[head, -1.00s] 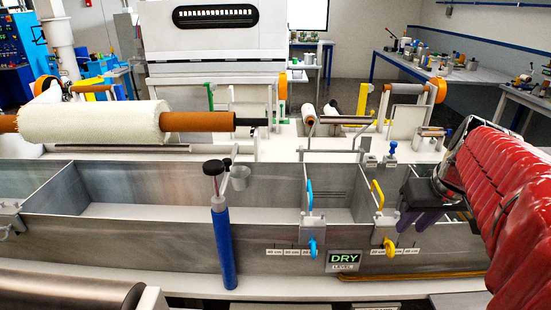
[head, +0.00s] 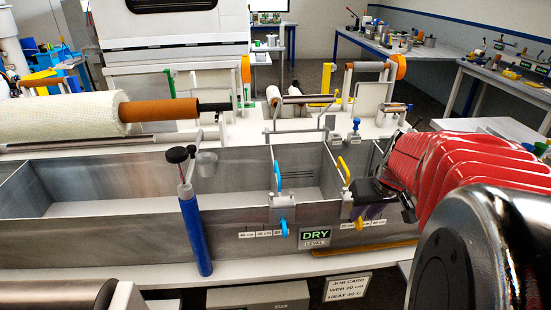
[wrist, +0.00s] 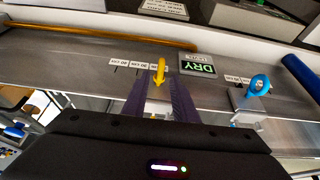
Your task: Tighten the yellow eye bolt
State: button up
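The yellow eye bolt (head: 359,222) is on the front wall of the metal bath, below a yellow handle (head: 343,168). In the wrist view the yellow eye bolt (wrist: 161,72) shows between the tips of my purple fingers. My gripper (head: 373,211) is beside the bolt, on its right in the head view. In the wrist view my gripper (wrist: 162,82) is open, with a gap on both sides of the bolt. I cannot tell whether the bolt lies within the fingers or just beyond their tips.
A blue eye bolt (head: 284,228) with a blue handle (head: 278,175) is to the left on the same wall. The DRY sign (head: 315,238) is between the two bolts. A blue post (head: 195,235) stands farther left. A job card (head: 347,287) is below.

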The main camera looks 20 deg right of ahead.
aim_at(360, 218)
jog(key=shift+x, duration=2)
grip_shut()
